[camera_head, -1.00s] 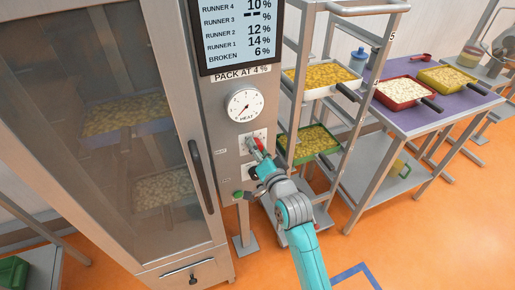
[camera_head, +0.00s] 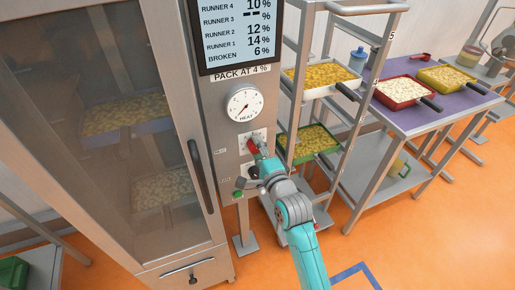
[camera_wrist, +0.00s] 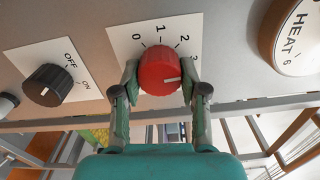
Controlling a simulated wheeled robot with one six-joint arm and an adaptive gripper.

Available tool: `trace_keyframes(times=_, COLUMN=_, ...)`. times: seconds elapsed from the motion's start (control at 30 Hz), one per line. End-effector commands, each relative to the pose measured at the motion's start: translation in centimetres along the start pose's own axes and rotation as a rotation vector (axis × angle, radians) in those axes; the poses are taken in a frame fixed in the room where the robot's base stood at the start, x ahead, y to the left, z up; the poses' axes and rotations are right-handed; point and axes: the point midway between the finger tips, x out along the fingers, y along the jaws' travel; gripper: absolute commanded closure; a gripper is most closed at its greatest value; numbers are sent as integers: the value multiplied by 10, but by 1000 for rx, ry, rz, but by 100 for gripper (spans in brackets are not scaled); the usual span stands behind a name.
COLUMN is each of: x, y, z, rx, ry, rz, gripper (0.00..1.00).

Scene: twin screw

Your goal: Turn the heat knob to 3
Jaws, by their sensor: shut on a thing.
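The red heat knob (camera_wrist: 160,70) sits on a white plate marked 0, 1, 2 and a partly hidden 3 at the right. Its white pointer line points right, towards the right finger, a little below the 3. My gripper (camera_wrist: 158,75) is shut on the knob, one finger on each side. In the head view my gripper (camera_head: 258,153) is at the knob's panel, below the round heat dial (camera_head: 245,105), whose needle points to the lower left.
A black OFF/ON switch (camera_wrist: 47,86) is left of the knob. The heat dial's edge (camera_wrist: 295,35) is at the right of the wrist view. A rack (camera_head: 345,110) with trays stands close on the right.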

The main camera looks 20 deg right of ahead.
Motion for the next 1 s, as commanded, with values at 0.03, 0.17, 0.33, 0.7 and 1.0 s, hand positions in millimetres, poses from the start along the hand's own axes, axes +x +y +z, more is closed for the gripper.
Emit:
trace_keyframes(times=0.03, x=0, y=1, z=0, rx=19, ry=1, rz=1, gripper=92)
trace_keyframes(times=0.17, x=0, y=1, z=0, rx=58, ry=1, rz=1, gripper=92)
trace_keyframes(times=0.33, x=0, y=1, z=0, rx=84, ry=1, rz=1, gripper=92)
trace_keyframes(times=0.7, x=0, y=1, z=0, rx=88, ry=1, rz=2, gripper=92)
trace_keyframes(times=1.0, x=0, y=1, z=0, rx=88, ry=1, rz=1, gripper=32)
